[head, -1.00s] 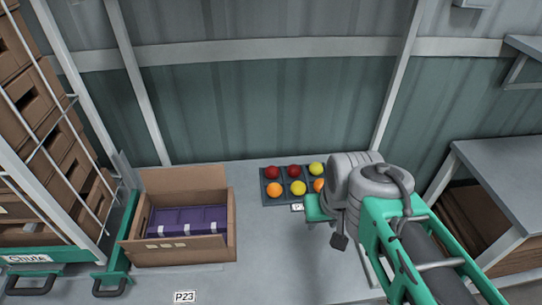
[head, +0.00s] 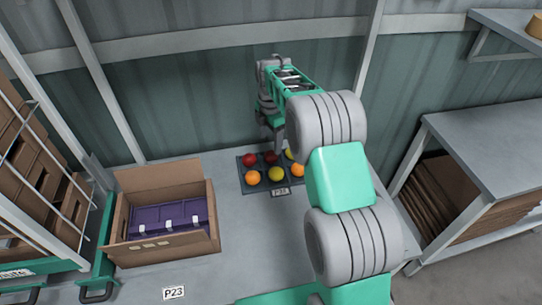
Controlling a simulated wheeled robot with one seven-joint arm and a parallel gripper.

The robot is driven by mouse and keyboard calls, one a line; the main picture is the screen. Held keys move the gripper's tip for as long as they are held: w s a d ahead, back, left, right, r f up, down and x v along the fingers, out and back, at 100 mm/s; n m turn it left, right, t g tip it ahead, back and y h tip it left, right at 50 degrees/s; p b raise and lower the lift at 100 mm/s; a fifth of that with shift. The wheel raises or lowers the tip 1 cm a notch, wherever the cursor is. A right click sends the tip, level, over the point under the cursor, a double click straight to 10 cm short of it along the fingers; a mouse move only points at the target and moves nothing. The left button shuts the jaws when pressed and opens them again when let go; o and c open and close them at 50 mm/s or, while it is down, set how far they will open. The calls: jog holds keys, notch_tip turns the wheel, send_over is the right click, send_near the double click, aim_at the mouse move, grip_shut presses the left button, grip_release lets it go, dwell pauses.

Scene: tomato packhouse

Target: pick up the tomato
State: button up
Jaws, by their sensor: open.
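Several tomatoes stand in two rows in a dark tray (head: 243,183) on the grey table. The back row has a red tomato (head: 250,160), a second red tomato (head: 271,158) and a yellow tomato (head: 289,154) partly hidden by my arm. The front row has an orange tomato (head: 253,178), a yellow tomato (head: 276,174) and another orange tomato (head: 297,170). My gripper (head: 274,149) is open and points down at the back row, close to the middle red tomato. The gap between fingers and tomato is too small to judge.
An open cardboard box (head: 165,249) with purple crates inside stands left of the tray. A green-framed rack (head: 102,240) is at the far left, and a grey side bench (head: 470,150) is at the right. The wall (head: 200,105) is close behind. The table between box and tray is clear.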

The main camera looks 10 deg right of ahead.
aim_at(271, 152)
jog(key=f+p, duration=0.1)
jog(key=f, duration=0.5)
jog(key=shift+s+d+f+p, duration=0.15)
jog(key=shift+d+f+p, duration=0.05)
jog(key=shift+f+p, duration=0.15)
jog(key=c, duration=1)
jog(key=shift+r, duration=0.2)
